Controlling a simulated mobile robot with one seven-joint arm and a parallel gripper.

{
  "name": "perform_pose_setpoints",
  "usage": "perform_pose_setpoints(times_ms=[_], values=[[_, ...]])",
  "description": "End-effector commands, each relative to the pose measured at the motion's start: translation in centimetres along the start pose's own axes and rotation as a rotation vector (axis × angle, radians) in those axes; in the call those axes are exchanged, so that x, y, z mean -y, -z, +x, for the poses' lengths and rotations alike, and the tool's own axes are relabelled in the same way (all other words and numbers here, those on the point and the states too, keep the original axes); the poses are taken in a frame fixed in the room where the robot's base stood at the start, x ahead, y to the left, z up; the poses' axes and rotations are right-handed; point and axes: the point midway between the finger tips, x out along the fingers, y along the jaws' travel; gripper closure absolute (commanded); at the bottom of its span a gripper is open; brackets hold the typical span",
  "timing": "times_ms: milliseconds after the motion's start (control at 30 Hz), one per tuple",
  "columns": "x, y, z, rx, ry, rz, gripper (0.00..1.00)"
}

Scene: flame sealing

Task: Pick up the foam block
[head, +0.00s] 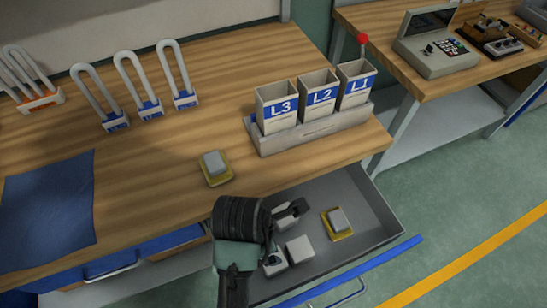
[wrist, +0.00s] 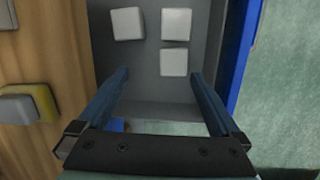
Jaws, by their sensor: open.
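No block is marked as foam, so I cannot tell which is meant. Pale blocks lie in the open drawer: a white block (head: 300,248) and another partly hidden by my gripper (head: 284,235). The wrist view shows three white blocks there, at left (wrist: 127,24), right (wrist: 176,23) and lower right (wrist: 174,62). A grey block on a yellow base (head: 337,221) lies at the drawer's right. A similar grey and yellow block (head: 215,166) lies on the table, also in the wrist view (wrist: 28,105). My gripper (wrist: 158,74) is open and empty above the drawer.
The wooden table (head: 180,120) holds padlocks (head: 115,95), a blue mat (head: 48,212) and a rack with bins L3 (head: 279,107), L2 (head: 319,98) and L1 (head: 355,86). The drawer's blue front (wrist: 236,60) borders the drawer. A second bench (head: 400,80) stands at the right.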

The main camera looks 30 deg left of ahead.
Motion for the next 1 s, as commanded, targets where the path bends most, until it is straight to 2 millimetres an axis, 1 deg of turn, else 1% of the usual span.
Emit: perform_pose_setpoints(times_ms=[33, 100, 200, 267, 400, 500, 600, 767, 1000], values=[[1.1, 1.3, 1.1, -0.024, 0.041, -0.056, 0.0], [1.9, 2.1, 1.6, -0.045, 0.074, -0.106, 0.0], [2.4, 2.6, 2.6, -0.057, 0.093, -0.134, 0.0], [2.5, 2.7, 3.6, -0.059, 0.094, -0.135, 0.0], [2.8, 2.8, 6.3, -0.058, 0.092, -0.133, 0.0], [2.8, 2.8, 7.9, -0.056, 0.09, -0.133, 0.0], [2.9, 2.8, 8.9, -0.055, 0.088, -0.132, 0.0], [2.9, 2.7, 9.9, -0.055, 0.087, -0.131, 0.0], [3.2, 2.4, 13.4, -0.055, 0.088, -0.129, 0.0]])
